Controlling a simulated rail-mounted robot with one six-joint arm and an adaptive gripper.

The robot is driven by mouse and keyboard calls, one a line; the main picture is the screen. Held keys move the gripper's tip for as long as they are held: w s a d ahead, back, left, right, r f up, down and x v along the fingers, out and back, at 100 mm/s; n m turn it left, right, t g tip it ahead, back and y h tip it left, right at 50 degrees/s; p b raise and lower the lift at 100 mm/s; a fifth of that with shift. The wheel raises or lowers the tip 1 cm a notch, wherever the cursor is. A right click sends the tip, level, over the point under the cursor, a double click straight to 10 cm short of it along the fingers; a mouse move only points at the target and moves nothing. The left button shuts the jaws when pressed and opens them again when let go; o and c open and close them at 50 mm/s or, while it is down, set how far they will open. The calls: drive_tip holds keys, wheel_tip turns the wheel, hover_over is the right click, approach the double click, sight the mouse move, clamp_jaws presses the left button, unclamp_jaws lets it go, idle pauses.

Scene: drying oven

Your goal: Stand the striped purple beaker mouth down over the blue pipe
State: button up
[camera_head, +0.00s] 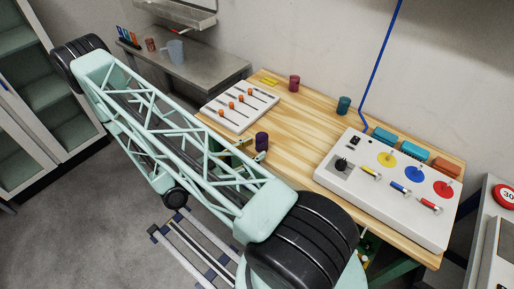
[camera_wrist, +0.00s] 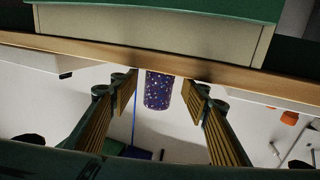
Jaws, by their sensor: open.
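A purple beaker (camera_head: 262,141) stands near the front edge of the wooden table, beside my arm. In the wrist view the purple beaker (camera_wrist: 158,90) shows light speckles; I cannot make out stripes. My gripper (camera_wrist: 158,80) is open, with one finger on each side of the beaker and gaps visible between. In the head view my gripper (camera_head: 243,150) is partly hidden by my arm. Slim upright coloured pieces, some blue (camera_head: 122,32), stand on the steel bench at the back left; I cannot tell for sure which is the blue pipe.
A white board with orange knobs (camera_head: 222,113) lies left of the beaker. A maroon cup (camera_head: 294,83) and a teal cup (camera_head: 343,105) stand farther back. A white control panel (camera_head: 330,170) fills the table's right. A grey-blue mug (camera_head: 176,51) is on the steel bench (camera_head: 205,70).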

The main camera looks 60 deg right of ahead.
drive_tip(key=v, duration=0.7)
drive_tip(key=shift+a, duration=0.2)
drive_tip(key=shift+w, duration=0.1)
idle(1.4)
